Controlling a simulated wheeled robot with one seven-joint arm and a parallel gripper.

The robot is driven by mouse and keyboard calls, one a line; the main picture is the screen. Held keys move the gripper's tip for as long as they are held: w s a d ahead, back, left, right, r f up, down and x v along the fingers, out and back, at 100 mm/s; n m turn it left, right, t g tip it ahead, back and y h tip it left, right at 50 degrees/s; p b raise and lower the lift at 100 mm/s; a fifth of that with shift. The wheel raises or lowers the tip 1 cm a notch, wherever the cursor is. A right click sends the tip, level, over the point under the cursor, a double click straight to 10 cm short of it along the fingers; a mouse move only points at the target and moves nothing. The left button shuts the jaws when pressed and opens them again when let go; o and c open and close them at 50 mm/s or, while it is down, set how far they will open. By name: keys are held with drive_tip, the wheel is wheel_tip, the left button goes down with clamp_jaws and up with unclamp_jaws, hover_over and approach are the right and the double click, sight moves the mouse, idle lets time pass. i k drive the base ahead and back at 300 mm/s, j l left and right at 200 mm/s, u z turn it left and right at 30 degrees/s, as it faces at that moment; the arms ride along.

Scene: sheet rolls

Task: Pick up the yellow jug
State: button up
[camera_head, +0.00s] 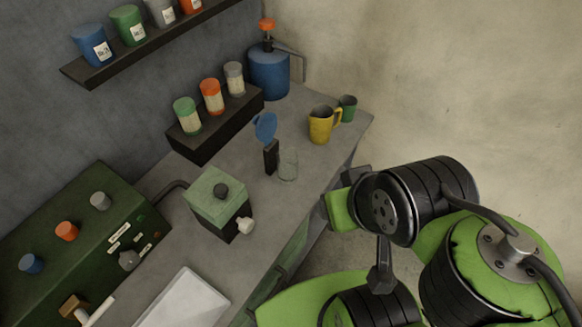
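The yellow jug (320,125) stands upright at the far right end of the grey counter, with its handle to the right and its dark open top showing. A green cup (347,107) stands close behind it to the right. My green and black arm fills the lower right of the head view, below and to the right of the jug and apart from it. I cannot make out my gripper's fingers. Nothing touches the jug from my arm.
A clear glass (288,165) and a black stand with a blue disc (265,127) are left of the jug. A blue canister (269,72) stands behind. A dark riser (215,125) holds several small jars. A green-topped box (217,196) is nearer. Counter around the jug's front is bare.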

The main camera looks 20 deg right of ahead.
sight(327, 123)
drive_tip(key=i+l+u, duration=0.2)
drive_tip(key=l+u, duration=0.2)
drive_tip(key=i+l+u, duration=0.1)
drive_tip(key=l+u, duration=0.7)
drive_tip(key=i, duration=0.05)
